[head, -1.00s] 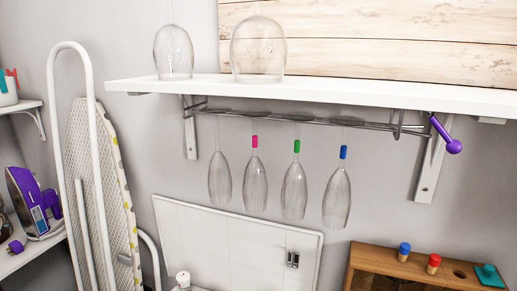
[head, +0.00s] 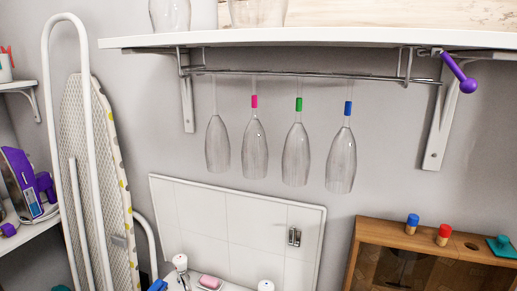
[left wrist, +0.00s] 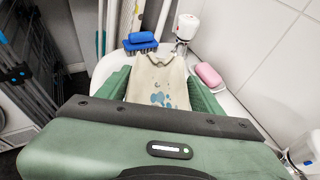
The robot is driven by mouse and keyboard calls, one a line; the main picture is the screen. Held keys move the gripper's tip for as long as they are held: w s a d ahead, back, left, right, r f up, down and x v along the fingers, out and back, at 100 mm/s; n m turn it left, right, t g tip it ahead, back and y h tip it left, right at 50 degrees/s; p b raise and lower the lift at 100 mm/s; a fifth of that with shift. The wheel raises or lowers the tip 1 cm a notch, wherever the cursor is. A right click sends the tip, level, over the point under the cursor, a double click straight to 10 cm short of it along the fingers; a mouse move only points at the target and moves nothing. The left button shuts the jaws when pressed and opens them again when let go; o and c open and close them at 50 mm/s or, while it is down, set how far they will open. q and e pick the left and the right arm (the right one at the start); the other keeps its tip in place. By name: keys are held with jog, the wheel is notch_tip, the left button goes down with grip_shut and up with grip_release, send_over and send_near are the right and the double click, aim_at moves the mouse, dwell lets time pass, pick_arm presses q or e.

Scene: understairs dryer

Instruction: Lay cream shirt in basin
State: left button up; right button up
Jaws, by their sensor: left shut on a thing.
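The cream shirt (left wrist: 157,76), with blue-grey splotches on it, shows in the left wrist view. It is held between the two green fingers of my left gripper (left wrist: 158,92), which is shut on it. The white basin (left wrist: 232,104) is behind and below the shirt, with its rim showing on both sides. My gripper and the shirt hide most of the basin's inside, so I cannot tell whether the shirt touches it. Neither gripper shows in the head view, and my right gripper is in no view.
A pink soap (left wrist: 208,75), a blue brush (left wrist: 141,41) and a white tap (left wrist: 186,28) stand along the basin's back. A second tap (left wrist: 303,150) is at right. Stemmed glasses (head: 296,155) hang from a rack. An ironing board (head: 100,180) leans at left.

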pick_arm(q)
jog(key=o, duration=1.6)
jog(key=v, duration=0.7)
jog(key=shift+s+d+r+b, duration=0.1)
jog(key=shift+s+d+b, duration=0.2)
